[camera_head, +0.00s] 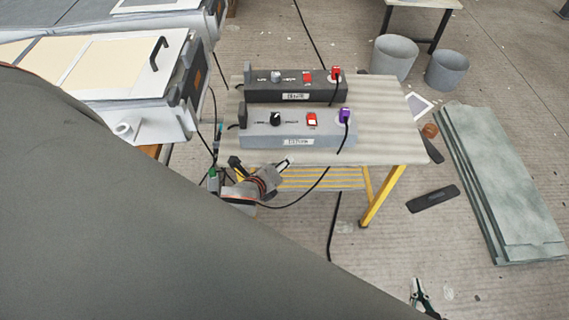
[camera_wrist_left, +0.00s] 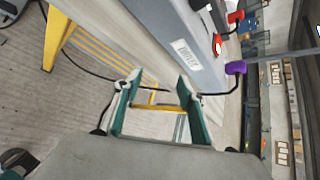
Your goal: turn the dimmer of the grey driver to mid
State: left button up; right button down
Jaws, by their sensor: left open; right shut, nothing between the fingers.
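The grey driver (camera_head: 250,135) is the nearer of two boxes on the bench. Its black dimmer knob (camera_head: 275,118) stands left of a red switch (camera_head: 312,120) and a purple plug (camera_head: 345,115); the knob's exact setting is too small to read. My left gripper (camera_head: 259,163) is open at the bench's front edge, below and apart from the knob. In the left wrist view its green-padded fingers (camera_wrist_left: 157,84) are spread and empty, with the grey driver (camera_wrist_left: 165,25) beyond them. My right gripper (camera_head: 420,297) is shut and empty, low over the floor at the bottom right.
A darker driver (camera_head: 290,93) with a grey knob and red plug stands behind. The bench (camera_head: 390,145) has free top at its right. Black cables hang in front. Moulds (camera_head: 150,100) stand left; buckets (camera_head: 394,58) and grey sheets (camera_head: 500,190) lie right.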

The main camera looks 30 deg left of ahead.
pick_arm(q)
jog(key=s+d+f+n+h+b, duration=0.2)
jog(key=s+d+f+n, duration=0.4)
jog(key=n, duration=0.8)
jog(key=s+d+h, duration=0.1)
jog(key=s, duration=0.2)
jog(key=shift+s+d+f+n+g+h+b, duration=0.3)
jog(key=shift+d+f+n+b, duration=0.05)
jog(key=shift+n, duration=0.05)
